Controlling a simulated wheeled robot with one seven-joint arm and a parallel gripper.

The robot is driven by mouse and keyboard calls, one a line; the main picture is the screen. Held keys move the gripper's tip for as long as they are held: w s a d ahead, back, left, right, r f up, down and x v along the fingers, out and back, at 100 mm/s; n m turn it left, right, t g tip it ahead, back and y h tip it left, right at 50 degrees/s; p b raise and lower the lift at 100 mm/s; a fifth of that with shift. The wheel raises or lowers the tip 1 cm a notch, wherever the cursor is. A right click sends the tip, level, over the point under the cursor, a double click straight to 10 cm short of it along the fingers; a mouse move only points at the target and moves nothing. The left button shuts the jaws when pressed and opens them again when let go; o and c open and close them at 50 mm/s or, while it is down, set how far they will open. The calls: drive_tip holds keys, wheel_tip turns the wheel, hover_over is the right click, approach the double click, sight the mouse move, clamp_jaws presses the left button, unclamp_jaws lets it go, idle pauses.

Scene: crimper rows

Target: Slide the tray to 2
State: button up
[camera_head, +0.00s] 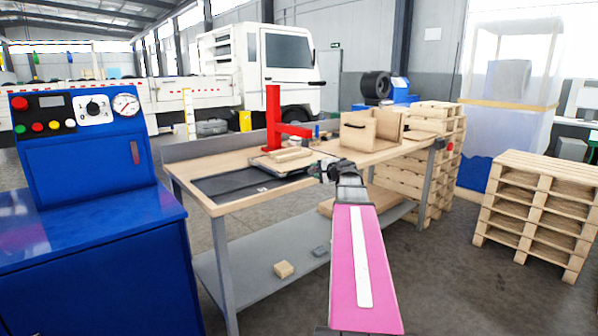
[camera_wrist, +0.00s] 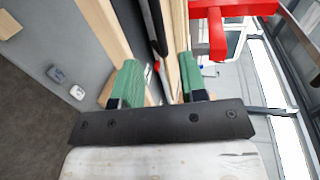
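A shallow tray (camera_head: 262,168) with pale wooden pieces (camera_head: 288,155) on it sits on the workbench, at the foot of a red upright press (camera_head: 274,120). A dark flat track (camera_head: 228,186) lies to its left on the bench top. I cannot make out a number 2. My gripper (camera_head: 322,168) is at the bench's front edge, just right of the tray. In the wrist view its green-padded fingers (camera_wrist: 160,82) are apart, with a dark narrow edge (camera_wrist: 155,30) showing beyond the gap. I cannot tell whether they touch it.
The red press also shows in the wrist view (camera_wrist: 216,38). A wooden box (camera_head: 358,133) stands on the bench right of the tray. A blue control cabinet (camera_head: 85,165) stands at left. Stacked pallets (camera_head: 535,205) stand at right. Small blocks lie on the lower shelf (camera_head: 255,285).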

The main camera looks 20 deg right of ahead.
sight(303, 169)
drive_tip(key=x, duration=0.9)
drive_tip(key=shift+d, duration=0.1)
clamp_jaws()
